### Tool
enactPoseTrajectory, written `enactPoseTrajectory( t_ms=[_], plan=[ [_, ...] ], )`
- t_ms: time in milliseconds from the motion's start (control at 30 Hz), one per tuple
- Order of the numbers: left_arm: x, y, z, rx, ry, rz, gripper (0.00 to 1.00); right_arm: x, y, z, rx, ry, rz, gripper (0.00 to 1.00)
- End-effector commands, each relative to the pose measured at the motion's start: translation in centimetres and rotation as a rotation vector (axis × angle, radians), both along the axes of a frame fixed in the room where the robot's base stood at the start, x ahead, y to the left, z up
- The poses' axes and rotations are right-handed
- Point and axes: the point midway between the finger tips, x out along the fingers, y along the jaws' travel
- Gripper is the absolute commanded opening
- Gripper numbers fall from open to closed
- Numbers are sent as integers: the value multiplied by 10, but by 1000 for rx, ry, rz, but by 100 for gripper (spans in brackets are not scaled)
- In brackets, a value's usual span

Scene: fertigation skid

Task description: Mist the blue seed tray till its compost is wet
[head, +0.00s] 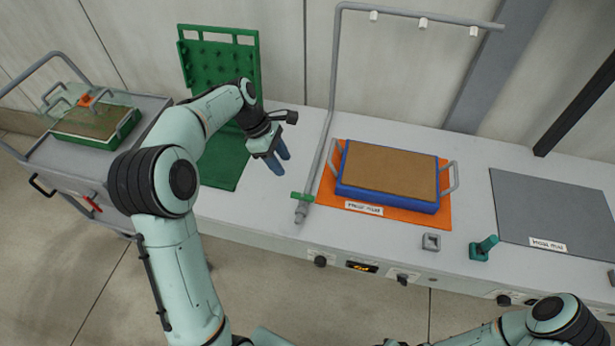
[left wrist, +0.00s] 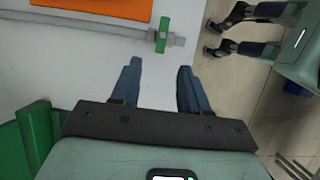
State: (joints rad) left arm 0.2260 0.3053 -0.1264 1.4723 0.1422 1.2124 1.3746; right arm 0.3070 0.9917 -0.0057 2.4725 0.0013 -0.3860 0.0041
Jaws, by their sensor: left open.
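The blue seed tray (head: 388,197) sits on an orange mat (head: 327,190), filled with light brown, dry-looking compost (head: 392,170). A grey pipe (head: 334,75) rises beside it and arches above, with white nozzles (head: 423,22) on its top bar; no spray shows. A green valve handle (head: 302,196) lies across the pipe's low end; it also shows in the left wrist view (left wrist: 163,35). My left gripper (head: 278,163) is open and empty above the bench, left of the pipe and apart from the handle. My right gripper (left wrist: 252,30) appears open and empty in the left wrist view.
A green pegboard stand (head: 219,65) is behind my left arm. A trolley (head: 60,160) at left holds a green tray (head: 125,128). A grey mat (head: 550,205), a teal-handled item (head: 485,247) and a small square block (head: 431,241) are at right. Knobs and a display (head: 362,267) line the bench front.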

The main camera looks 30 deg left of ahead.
Motion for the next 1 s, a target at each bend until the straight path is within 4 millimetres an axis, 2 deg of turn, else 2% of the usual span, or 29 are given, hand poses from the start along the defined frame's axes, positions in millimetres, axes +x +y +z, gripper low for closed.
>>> enactPoseTrajectory(
  t_ms=[167,600,800,1000],
  plan=[
    [0,-8,-21,-2,6,-3,45,-6,0,-5,0,8,0,43],
    [8,-41,-102,-1,5,-2,45,-16,0,-16,0,19,0,43],
    [10,-48,-120,0,1,-2,45,-17,0,-17,0,20,0,43],
    [11,-50,-124,0,1,-1,45,-17,0,-17,0,19,0,43]
  ],
)
